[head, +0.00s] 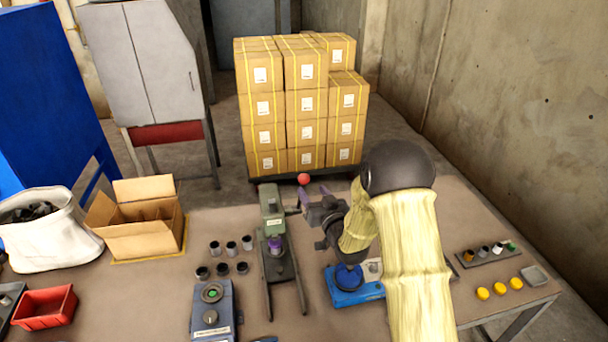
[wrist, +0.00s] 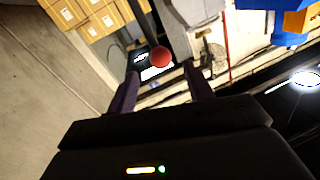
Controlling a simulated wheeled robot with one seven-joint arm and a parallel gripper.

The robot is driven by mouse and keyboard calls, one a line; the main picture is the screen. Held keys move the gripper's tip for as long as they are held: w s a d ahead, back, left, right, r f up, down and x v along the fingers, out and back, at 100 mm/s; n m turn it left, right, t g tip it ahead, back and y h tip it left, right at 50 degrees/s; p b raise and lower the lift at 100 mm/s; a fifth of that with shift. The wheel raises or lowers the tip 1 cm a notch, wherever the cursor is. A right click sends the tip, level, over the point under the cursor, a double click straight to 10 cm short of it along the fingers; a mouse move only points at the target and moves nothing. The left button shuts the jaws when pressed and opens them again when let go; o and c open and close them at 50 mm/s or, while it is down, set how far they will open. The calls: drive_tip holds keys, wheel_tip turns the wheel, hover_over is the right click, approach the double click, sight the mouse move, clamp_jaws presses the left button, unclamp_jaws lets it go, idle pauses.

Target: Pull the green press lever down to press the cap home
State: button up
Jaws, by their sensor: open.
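The green press (head: 271,203) stands upright on the workbench in the head view. Its lever ends in a red ball knob (head: 304,179), raised at the press's right side. A small dark cylinder with a purple top (head: 275,245) sits under the press head; whether the cap is seated cannot be told. In the wrist view, the red knob (wrist: 161,57) shows between and slightly beyond the fingertips (wrist: 160,80), with no clear contact.
Several dark cups (head: 231,248) stand left of the press, behind a blue-grey device (head: 212,312). A blue device (head: 350,288) sits beneath my arm. An open cardboard box (head: 137,222) and a red bin (head: 44,308) are at left. Stacked cartons (head: 300,105) stand behind the bench.

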sight(306, 183)
drive_tip(key=p+x, duration=0.2)
drive_tip(key=x, duration=0.5)
drive_tip(key=shift+w+p, duration=0.15)
drive_tip(key=shift+p, duration=0.25)
drive_tip(key=shift+a, duration=0.1)
clamp_jaws()
